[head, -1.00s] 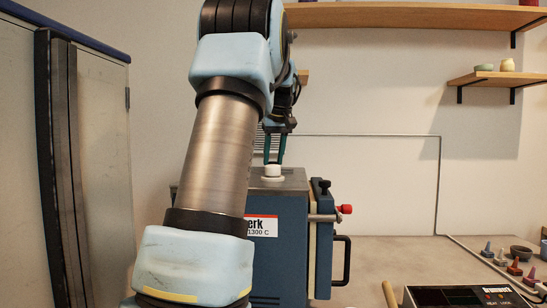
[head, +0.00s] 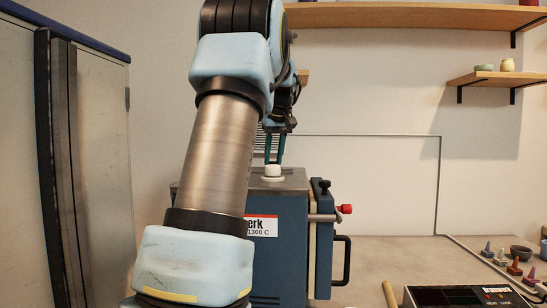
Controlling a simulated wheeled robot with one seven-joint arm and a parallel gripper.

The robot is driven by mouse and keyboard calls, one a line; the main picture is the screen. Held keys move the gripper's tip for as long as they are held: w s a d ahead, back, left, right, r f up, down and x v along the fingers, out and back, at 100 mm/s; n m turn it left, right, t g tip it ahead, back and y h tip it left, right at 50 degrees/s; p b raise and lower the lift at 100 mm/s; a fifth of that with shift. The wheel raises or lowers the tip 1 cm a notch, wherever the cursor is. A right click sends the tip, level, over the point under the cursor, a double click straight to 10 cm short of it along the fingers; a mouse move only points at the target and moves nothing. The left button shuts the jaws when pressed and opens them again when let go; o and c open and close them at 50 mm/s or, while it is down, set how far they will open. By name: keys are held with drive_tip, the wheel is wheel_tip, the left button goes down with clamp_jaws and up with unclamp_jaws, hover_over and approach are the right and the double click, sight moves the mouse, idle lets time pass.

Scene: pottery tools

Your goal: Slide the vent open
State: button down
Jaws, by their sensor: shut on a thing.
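The kiln (head: 278,265) is a blue box with a grey metal top and a label reading "1300 C". A small white knob (head: 272,171) of the vent stands on the kiln's top. My gripper (head: 274,163) points straight down from above, and its two dark teal fingers are closed on the white knob. My arm hides the left part of the kiln and its top, so the vent opening cannot be seen.
A red-tipped latch (head: 344,209) and a black handle (head: 343,260) stick out at the kiln's right side. A controller box (head: 465,297) sits at the front right. A tall cabinet (head: 90,170) stands at the left. Wooden shelves (head: 420,15) hang above right.

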idle(0.4)
drive_tip(key=shift+d+p, duration=0.45)
drive_tip(key=shift+d, duration=1.85)
drive_tip(key=c, duration=0.6)
unclamp_jaws()
drive_tip(key=v, duration=1.1)
drive_tip(key=shift+b, duration=0.4)
